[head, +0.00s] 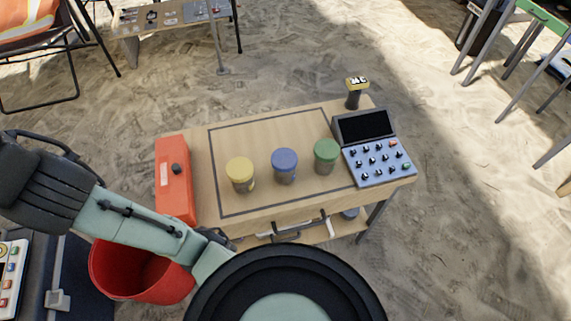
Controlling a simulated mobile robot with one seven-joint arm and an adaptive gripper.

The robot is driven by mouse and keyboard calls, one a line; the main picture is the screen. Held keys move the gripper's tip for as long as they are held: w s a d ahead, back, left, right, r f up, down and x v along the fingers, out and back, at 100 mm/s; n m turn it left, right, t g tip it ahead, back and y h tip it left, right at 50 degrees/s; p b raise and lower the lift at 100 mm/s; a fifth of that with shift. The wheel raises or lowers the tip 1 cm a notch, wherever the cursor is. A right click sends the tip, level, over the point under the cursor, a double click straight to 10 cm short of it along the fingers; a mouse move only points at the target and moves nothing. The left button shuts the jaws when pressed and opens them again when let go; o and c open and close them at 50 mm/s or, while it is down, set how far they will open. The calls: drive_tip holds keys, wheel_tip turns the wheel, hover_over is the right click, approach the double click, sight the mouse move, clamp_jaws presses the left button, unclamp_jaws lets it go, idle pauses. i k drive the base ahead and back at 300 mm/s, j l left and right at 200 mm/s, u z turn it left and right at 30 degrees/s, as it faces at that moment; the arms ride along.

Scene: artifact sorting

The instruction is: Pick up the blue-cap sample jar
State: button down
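The blue-cap sample jar (285,166) stands upright on the wooden table top in the head view. It is the middle one of three jars, inside a dark rectangular outline. The yellow-cap jar (240,174) stands to its left and the green-cap jar (326,156) to its right, with gaps between them. My arm crosses the lower left and bottom of the view, in front of the table. I cannot make out my gripper; no fingertips show clearly and none are at the jars.
An orange-red case (175,178) lies at the table's left end. A blue keypad console (378,161) and a dark handheld device (354,92) stand at the right. A red bucket (140,274) is at the lower left. Bare table top (260,135) lies behind the jars.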

sight(283, 178)
drive_tip(key=k+l, duration=0.2)
drive_tip(key=l, duration=0.15)
drive_tip(key=k+l, duration=0.2)
drive_tip(key=l, duration=0.15)
drive_tip(key=k+l, duration=0.2)
drive_tip(key=l, duration=0.15)
